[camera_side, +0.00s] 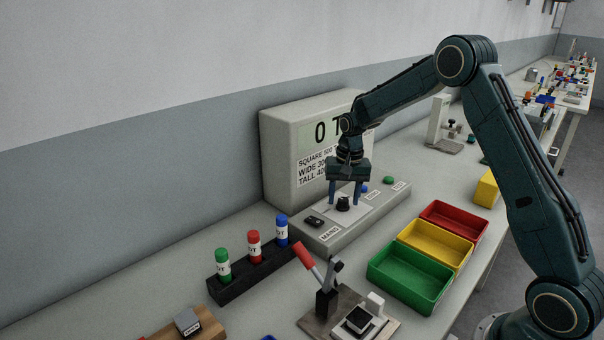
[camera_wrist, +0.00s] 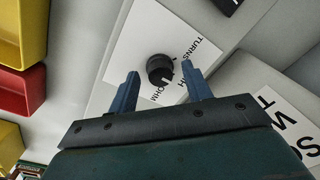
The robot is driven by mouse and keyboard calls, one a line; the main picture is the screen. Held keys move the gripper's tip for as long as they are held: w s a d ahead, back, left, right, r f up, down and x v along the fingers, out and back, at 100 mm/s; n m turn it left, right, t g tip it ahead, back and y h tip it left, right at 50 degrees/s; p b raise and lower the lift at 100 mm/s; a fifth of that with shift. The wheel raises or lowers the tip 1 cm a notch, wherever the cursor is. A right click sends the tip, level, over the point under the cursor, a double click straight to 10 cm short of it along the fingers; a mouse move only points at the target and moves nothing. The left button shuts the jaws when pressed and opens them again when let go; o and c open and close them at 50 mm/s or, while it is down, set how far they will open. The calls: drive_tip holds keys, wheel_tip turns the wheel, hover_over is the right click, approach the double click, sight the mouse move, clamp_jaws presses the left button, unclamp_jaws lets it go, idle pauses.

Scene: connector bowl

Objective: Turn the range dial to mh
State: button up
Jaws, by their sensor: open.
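The range dial (camera_side: 343,203) is a small black round knob on a white plate on the sloped front of the grey instrument. In the wrist view the dial (camera_wrist: 160,69) has a light pointer line, and the plate around it carries lettering such as "TURNS" and "OHM", partly hidden by my fingers. My gripper (camera_side: 345,200) points down over the dial with its blue fingers apart. In the wrist view the open fingers (camera_wrist: 161,82) stand on either side of the dial, with gaps, not visibly touching it. The display (camera_side: 325,132) is partly hidden by my arm.
A black mains switch (camera_side: 314,221) sits left of the dial, and a blue button (camera_side: 364,189) and green button (camera_side: 388,180) sit right. Green (camera_side: 408,278), yellow (camera_side: 436,245) and red (camera_side: 454,222) trays stand in front.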

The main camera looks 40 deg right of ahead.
sight(346, 199)
drive_tip(key=shift+r, duration=0.1)
wheel_tip(346, 199, up, 14)
drive_tip(key=shift+s+d+f, duration=0.2)
drive_tip(key=shift+s+d, duration=0.05)
idle(0.5)
drive_tip(key=shift+r, duration=0.1)
drive_tip(key=s+a+r+n+t, duration=0.1)
drive_tip(key=s+a+r+n, duration=0.1)
drive_tip(key=s+a+r, duration=0.45)
drive_tip(key=s+a+r+n+t, duration=0.2)
drive_tip(key=s+a+r+n, duration=0.1)
drive_tip(key=s, duration=0.6)
drive_tip(key=s+a+f+n+t, duration=0.1)
drive_tip(key=s+a+n, duration=0.1)
drive_tip(key=s, duration=0.6)
drive_tip(key=s+a+f+n+t, duration=0.1)
drive_tip(key=s+a+f+n, duration=0.1)
drive_tip(key=s, duration=0.5)
drive_tip(key=shift+s+a+f, duration=0.2)
drive_tip(key=shift+s+f, duration=0.1)
drive_tip(key=shift+s, duration=0.05)
